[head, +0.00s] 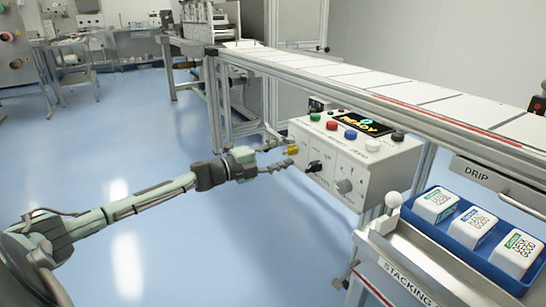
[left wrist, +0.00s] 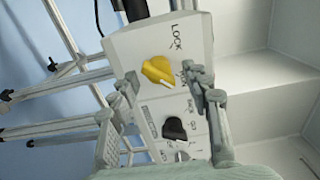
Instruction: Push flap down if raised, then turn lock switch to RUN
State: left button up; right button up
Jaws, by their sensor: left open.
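The white control box (head: 345,185) hangs under the conveyor rail. Its yellow lock switch (head: 291,150) is on the front face at the left, partly behind my gripper. In the left wrist view the yellow switch (left wrist: 157,70) sits below the word LOCK, with a pale pointer mark slanting to the lower right; the position words are too small to read surely. My left gripper (head: 284,156) is open in front of the box. In the left wrist view its fingers (left wrist: 163,82) appear on either side of the switch; contact cannot be told. I cannot make out a raised flap. My right gripper is not in view.
A black knob (left wrist: 174,128) is beside the yellow switch. The box top has coloured buttons and a lit display (head: 364,124). A blue tray (head: 470,245) with white packs is at right. The conveyor (head: 370,78) runs above; the floor at left is clear.

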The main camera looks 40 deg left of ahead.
pick_arm(q)
jog(key=v, duration=1.2)
jog(key=shift+w+d, duration=0.1)
